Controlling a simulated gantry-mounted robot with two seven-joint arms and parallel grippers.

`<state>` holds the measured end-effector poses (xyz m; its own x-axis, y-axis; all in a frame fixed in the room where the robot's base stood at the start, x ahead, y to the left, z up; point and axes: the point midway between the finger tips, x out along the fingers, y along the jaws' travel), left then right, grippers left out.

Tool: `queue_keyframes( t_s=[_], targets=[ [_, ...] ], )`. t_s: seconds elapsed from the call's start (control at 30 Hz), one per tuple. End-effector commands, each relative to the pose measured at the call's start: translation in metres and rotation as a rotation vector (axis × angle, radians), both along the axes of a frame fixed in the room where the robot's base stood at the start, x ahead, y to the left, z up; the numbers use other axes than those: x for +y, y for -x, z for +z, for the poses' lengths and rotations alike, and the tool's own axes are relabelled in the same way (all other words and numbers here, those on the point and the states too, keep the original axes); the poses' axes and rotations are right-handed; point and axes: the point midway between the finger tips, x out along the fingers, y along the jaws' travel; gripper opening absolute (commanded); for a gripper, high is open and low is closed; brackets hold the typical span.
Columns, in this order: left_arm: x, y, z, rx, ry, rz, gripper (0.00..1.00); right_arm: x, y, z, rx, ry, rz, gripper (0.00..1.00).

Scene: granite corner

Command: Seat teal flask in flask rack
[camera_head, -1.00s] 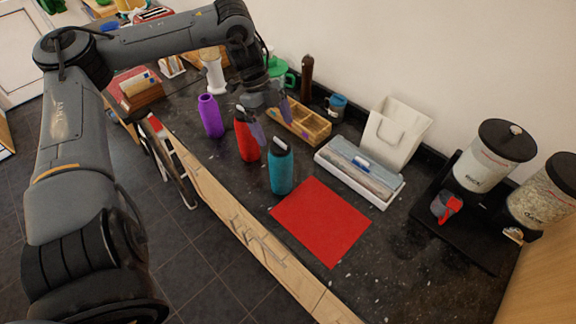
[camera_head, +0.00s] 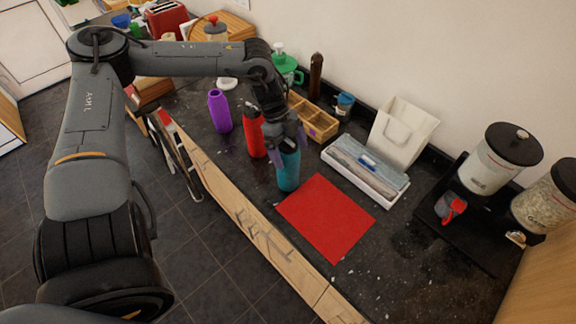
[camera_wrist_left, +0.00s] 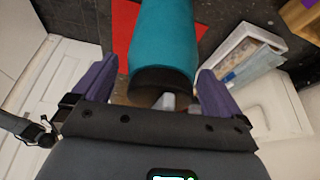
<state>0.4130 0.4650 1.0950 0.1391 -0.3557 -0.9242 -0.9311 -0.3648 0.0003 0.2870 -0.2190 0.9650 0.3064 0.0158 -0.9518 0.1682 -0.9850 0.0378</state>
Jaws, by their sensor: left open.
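The teal flask (camera_head: 288,174) stands upright on the dark counter, beside a corner of the red mat. My left gripper (camera_head: 289,142) is open at the flask's top and hides its cap in the head view. In the left wrist view the flask (camera_wrist_left: 166,38) lies between the two purple fingers, its dark cap towards the palm, with gaps at the sides. A wooden box with compartments (camera_head: 319,133) stands behind, near the wall; I cannot tell for sure whether it is the flask rack. My right gripper is out of view.
A red flask (camera_head: 254,136) stands close to the left of the teal one, with a purple flask (camera_head: 219,112) farther left. The red mat (camera_head: 326,216) is bare. A white tray (camera_head: 362,177) lies behind it; dispensers (camera_head: 492,164) stand at the right.

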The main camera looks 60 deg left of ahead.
Motion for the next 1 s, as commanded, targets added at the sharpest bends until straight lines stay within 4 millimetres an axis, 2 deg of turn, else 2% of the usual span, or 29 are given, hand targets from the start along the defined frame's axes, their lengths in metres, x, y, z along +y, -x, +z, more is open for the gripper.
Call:
queue_keyframes(
  t_s=[0.37,0.9,0.93,1.0],
  targets=[
    [-0.0016,-0.0007,-0.0031,-0.002,0.0,-0.001,0.98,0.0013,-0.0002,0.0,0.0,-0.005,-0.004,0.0],
    [-0.0016,-0.0006,-0.0031,-0.001,0.001,-0.001,0.16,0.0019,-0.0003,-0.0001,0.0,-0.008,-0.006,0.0],
    [-0.0016,-0.0006,-0.0031,-0.001,0.001,-0.001,0.11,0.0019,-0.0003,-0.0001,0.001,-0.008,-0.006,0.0],
    [-0.0016,-0.0012,-0.0023,-0.002,0.001,-0.001,0.1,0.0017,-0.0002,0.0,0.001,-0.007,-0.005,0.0]
  ],
)
